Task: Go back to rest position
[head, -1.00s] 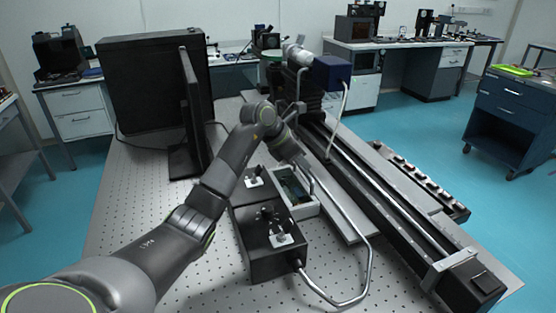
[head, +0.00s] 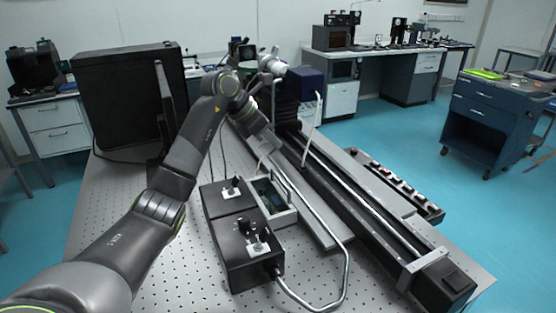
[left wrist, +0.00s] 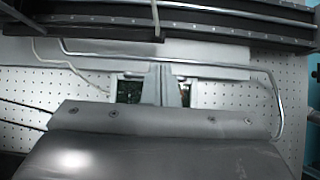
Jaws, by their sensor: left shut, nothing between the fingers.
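My left arm reaches in from the left in the head view. Its left gripper (head: 267,155) hangs over the optical table (head: 110,225), close to an open white box with a green circuit board (head: 271,194). In the left wrist view the gripper fingers (left wrist: 167,72) are together with nothing between them. They partly cover the circuit board (left wrist: 130,91) behind them. My right gripper is in neither view.
A black control box with small levers (head: 240,245) stands beside the circuit box. A long black rail (head: 365,205) and a bent metal tube (head: 335,235) lie to the right. A large black case (head: 118,95) stands back left. A blue drawer cart (head: 495,110) is far right.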

